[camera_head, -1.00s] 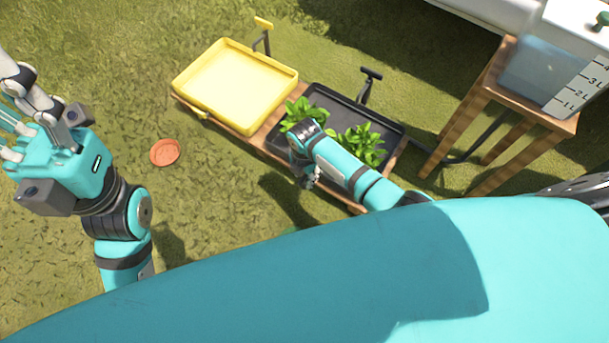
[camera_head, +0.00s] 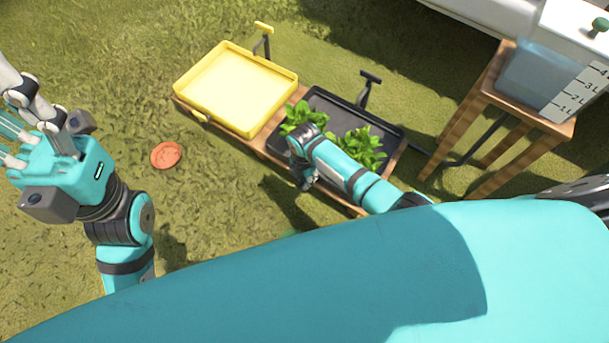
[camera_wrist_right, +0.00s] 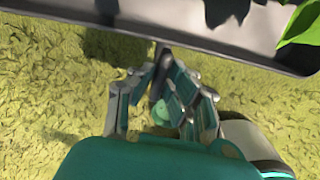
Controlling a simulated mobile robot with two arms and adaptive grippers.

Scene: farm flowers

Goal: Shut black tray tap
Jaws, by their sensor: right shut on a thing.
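The black tray (camera_head: 392,126) holds two leafy plants and sits on a low wooden stand; its rim also shows in the right wrist view (camera_wrist_right: 215,46). My right gripper (camera_head: 305,183) is at the tray's near side. In the right wrist view, my right gripper's fingers (camera_wrist_right: 160,95) close around the dark tap (camera_wrist_right: 160,52) that hangs below the tray's rim. Fingers hide most of the tap, so its handle's angle cannot be told. My left gripper (camera_head: 14,128) is at the far left with its fingers spread, empty and away from the trays.
An empty yellow tray (camera_head: 238,88) stands left of the black one. A wooden stand (camera_head: 492,97) with a water tank (camera_head: 548,72) is at the right. An orange dish (camera_head: 166,154) lies on the grass. The grass between it and my right gripper is clear.

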